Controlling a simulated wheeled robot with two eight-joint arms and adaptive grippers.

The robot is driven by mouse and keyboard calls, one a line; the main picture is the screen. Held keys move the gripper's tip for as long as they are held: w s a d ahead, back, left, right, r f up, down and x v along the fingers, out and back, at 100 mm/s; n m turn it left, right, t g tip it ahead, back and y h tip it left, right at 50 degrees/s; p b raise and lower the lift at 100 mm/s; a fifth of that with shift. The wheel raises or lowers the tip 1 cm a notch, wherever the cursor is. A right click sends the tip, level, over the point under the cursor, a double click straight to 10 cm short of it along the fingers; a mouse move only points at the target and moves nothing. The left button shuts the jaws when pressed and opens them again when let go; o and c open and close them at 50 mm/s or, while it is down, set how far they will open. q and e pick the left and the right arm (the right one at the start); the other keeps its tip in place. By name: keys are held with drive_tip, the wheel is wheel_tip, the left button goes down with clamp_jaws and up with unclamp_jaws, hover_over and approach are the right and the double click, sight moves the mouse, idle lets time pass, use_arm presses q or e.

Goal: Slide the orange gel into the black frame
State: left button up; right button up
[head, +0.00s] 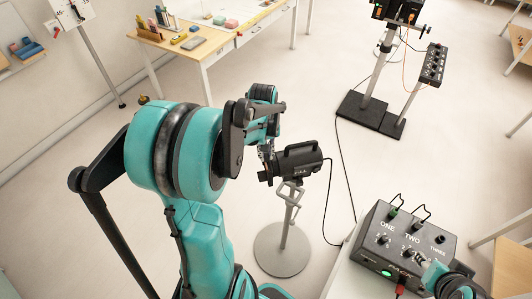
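A black stage lamp (298,162) stands on a short grey stand and points left. A small orange patch (263,177) shows at its front end; I cannot tell whether it is the gel or part of the lamp. The black frame is not clear to make out there. My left gripper (266,152) is at the lamp's front end, fingers pointing down, close to the orange patch. My arm hides part of it, and its grip is not visible. My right gripper (460,288) is at the bottom right by the control box, cut off by the picture edge.
A black control box (405,240) with knobs and cables sits on a white table at lower right. The lamp's round base (282,250) stands on the floor, with a cable (328,215) beside it. A wooden desk (200,48) and another stand (375,108) are farther back.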

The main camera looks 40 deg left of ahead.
use_arm(q)
drive_tip(key=o, duration=0.4)
drive_tip(key=shift+r, duration=0.15)
drive_tip(key=r, duration=1.1)
drive_tip(key=shift+s+r, duration=0.3)
drive_tip(key=shift+r, duration=0.1)
drive_tip(key=shift+f, duration=0.1)
drive_tip(key=s+d+f+m+t+b, duration=0.2)
drive_tip(key=d+f+m+b, duration=0.1)
drive_tip(key=d+f+b, duration=0.3)
drive_tip(key=s+d+f+m+t+b, duration=0.2)
drive_tip(key=d+f+b, duration=0.4)
drive_tip(key=f+b, duration=0.3)
drive_tip(key=s+d+f+m+t+b, duration=0.2)
drive_tip(key=d+f+m+b, duration=0.3)
drive_tip(key=f+b, duration=0.3)
drive_tip(key=shift+s+d+f+t, duration=0.15)
drive_tip(key=shift+s+f, duration=0.05)
drive_tip(key=shift+f, duration=0.35)
drive_tip(key=shift+s+d+f+t, duration=0.1)
drive_tip(key=shift+s+d+f, duration=0.1)
drive_tip(key=shift+f, duration=0.3)
drive_tip(key=shift+s+d+f+t, duration=0.15)
drive_tip(key=shift+s+f, duration=0.05)
drive_tip(key=shift+f, duration=0.35)
